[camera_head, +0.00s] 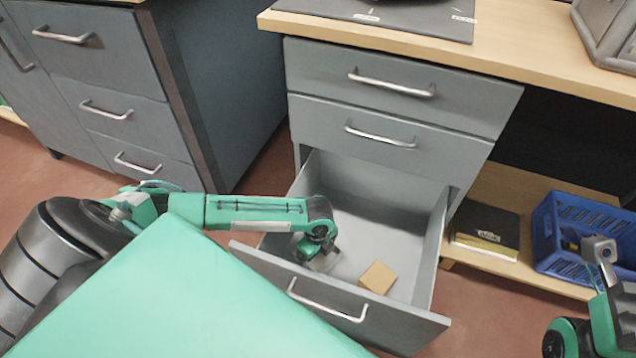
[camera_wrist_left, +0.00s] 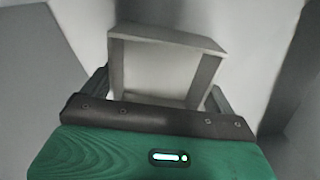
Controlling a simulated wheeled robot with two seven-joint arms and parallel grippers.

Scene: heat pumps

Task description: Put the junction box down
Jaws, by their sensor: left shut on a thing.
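The junction box is a light grey, open-sided box (camera_head: 326,262). In the left wrist view the box (camera_wrist_left: 165,38) sits between my fingers as a square frame with a hollow middle. My left gripper (camera_head: 314,255) is shut on it and reaches down into the open bottom drawer (camera_head: 385,240). The box is low inside the drawer, toward its front left. I cannot tell whether it touches the drawer floor. Part of my right arm (camera_head: 615,310) shows at the right edge, but its fingers are not clear.
A small tan block (camera_head: 378,278) lies in the drawer, right of my left gripper. The drawer walls and front panel (camera_head: 335,305) surround the hand. A blue crate (camera_head: 580,235) and a dark book (camera_head: 487,230) sit on the low shelf. The drawer's back is bare.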

